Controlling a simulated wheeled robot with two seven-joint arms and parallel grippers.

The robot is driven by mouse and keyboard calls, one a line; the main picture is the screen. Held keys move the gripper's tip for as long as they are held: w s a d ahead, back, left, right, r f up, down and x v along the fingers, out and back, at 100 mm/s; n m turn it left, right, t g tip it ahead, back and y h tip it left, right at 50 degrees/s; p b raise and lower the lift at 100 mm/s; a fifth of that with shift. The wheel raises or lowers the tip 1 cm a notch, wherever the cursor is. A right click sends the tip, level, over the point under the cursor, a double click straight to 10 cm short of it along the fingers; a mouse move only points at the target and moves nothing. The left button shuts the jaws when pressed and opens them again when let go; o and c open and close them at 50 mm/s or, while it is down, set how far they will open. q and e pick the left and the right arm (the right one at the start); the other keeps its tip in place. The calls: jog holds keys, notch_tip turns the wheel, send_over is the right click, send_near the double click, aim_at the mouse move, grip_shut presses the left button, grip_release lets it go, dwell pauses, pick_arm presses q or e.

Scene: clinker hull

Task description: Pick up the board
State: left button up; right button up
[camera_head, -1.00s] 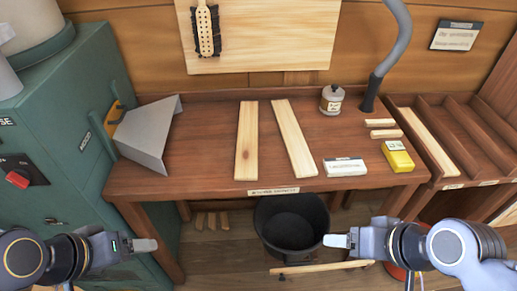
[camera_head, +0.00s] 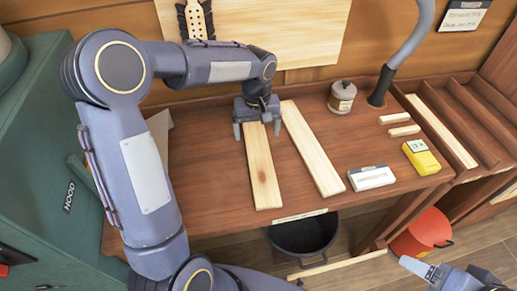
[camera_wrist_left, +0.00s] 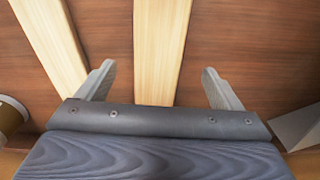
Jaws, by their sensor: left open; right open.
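Two pale wooden boards lie on the brown workbench (camera_head: 215,190). The left board (camera_head: 262,175) runs front to back, and the right board (camera_head: 312,150) lies slantwise beside it. My left gripper (camera_head: 257,133) is open over the far end of the left board, one finger on each side of it. In the left wrist view the left board (camera_wrist_left: 160,45) passes between the two open fingers (camera_wrist_left: 160,85), and the other board (camera_wrist_left: 50,40) is outside them. Contact with the board cannot be told. My right gripper (camera_head: 418,267) is low at the front right, away from the boards.
A white box (camera_head: 371,178), a yellow box (camera_head: 421,157), a jar (camera_head: 342,97) and small wood strips (camera_head: 404,131) stand right of the boards. A black bucket (camera_head: 303,236) and a red bucket (camera_head: 424,232) are below. A grey hose (camera_head: 405,45) rises behind.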

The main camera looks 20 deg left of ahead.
aim_at(258, 148)
pick_arm(q)
jog(key=f, duration=0.5)
jog(key=shift+s+d+f+p, duration=0.1)
jog(key=shift+d+f+p, duration=0.2)
jog(key=shift+f, duration=0.1)
jog(key=c, duration=1.2)
